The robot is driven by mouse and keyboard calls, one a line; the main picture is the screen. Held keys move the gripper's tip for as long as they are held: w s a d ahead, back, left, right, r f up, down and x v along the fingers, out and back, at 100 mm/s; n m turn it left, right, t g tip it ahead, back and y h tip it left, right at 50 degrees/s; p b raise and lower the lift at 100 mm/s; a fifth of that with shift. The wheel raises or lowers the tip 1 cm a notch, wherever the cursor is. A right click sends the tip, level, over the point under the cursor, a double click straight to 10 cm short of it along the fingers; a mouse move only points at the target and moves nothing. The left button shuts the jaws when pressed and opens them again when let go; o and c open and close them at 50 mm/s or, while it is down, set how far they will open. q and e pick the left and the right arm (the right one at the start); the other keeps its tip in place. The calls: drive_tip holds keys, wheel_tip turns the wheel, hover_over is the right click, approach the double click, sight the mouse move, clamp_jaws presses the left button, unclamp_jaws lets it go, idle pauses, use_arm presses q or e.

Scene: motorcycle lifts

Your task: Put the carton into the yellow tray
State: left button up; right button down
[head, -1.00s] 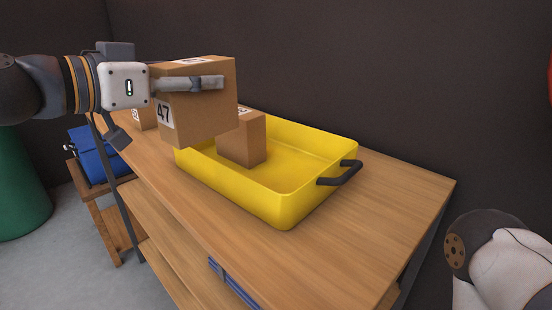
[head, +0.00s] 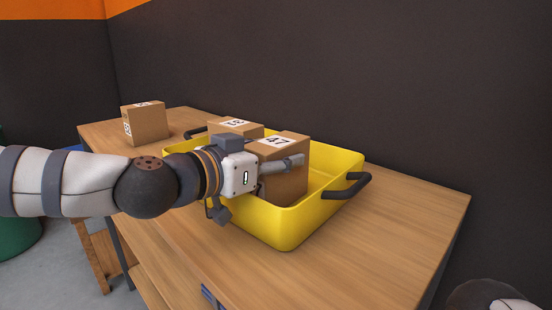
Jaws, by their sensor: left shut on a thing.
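The carton marked 47 (head: 288,184) is upright inside the yellow tray (head: 290,228), with its lower part hidden behind the tray's near wall. I cannot tell whether it touches the tray floor. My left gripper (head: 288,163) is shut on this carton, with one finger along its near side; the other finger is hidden. A second carton (head: 236,128) stands in the tray just behind and left, partly hidden by the held carton and my gripper. My right gripper is out of view.
A third carton (head: 147,124) stands on the wooden table (head: 400,208) at the far left. The tray has black handles (head: 346,187) at its ends. The table's right part is clear. A dark wall (head: 400,80) rises behind.

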use_arm(q)
drive_tip(key=shift+r, duration=0.1)
drive_tip(key=o, duration=1.3)
drive_tip(key=shift+s+a+r, duration=0.15)
drive_tip(key=shift+s+a, duration=0.1)
drive_tip(key=p+v, duration=0.1)
drive_tip(key=v, duration=1)
drive_tip(key=shift+s+p, duration=0.15)
drive_tip(key=shift+p, duration=0.15)
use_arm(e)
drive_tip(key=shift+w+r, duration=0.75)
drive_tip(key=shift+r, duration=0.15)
